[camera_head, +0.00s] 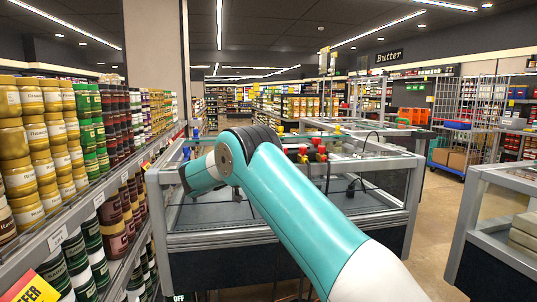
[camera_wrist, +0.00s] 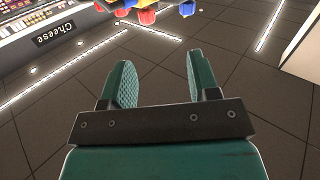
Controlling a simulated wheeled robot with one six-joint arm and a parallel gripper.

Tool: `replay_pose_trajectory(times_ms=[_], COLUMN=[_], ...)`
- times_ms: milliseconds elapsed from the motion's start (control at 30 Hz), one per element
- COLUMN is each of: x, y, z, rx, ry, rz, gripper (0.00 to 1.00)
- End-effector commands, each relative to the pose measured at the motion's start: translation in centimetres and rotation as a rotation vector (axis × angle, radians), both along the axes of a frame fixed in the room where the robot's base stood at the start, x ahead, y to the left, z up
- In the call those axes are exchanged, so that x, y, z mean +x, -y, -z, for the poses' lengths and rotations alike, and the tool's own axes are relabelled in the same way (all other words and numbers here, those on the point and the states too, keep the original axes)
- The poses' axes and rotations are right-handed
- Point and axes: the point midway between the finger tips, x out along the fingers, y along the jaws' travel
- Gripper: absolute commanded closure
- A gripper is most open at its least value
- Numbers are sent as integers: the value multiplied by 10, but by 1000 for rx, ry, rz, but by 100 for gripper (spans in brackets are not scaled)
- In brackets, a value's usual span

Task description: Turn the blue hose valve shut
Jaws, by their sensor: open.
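My gripper (camera_wrist: 160,78) shows in the wrist view with its two teal fingers spread apart and nothing between them. Past the fingertips, at the top edge, is a blue part (camera_wrist: 187,8) beside red parts (camera_wrist: 147,16) and a bit of yellow, all cut off by the frame. In the head view, small blue parts (camera_head: 195,134) show at the left of the glass-sided case, left of my arm's bend. I cannot tell which blue part is the hose valve, or how its handle is turned. My gripper's fingers cannot be made out in the head view.
The glass-sided case (camera_head: 215,240) stands in front of me, with red valve-like parts (camera_head: 319,146) right of my arm. Shelves of jars (camera_head: 35,150) line the left. Another case (camera_head: 505,230) stands at right, with open floor (camera_head: 437,222) between. The wrist view shows mostly ceiling.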

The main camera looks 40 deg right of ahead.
Motion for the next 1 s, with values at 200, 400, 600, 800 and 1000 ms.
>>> replay_pose_trajectory(times_ms=[200,400,600,800,1000], x=[19,11,-19,-64,-108], y=[54,74,75,76,85], z=[38,74,80,49,6], rx=[34,69,87,75,55], ry=[-266,-380,-338,-172,11], rz=[-287,-566,-780,-875,-846], gripper=[45,45,45,45,45])
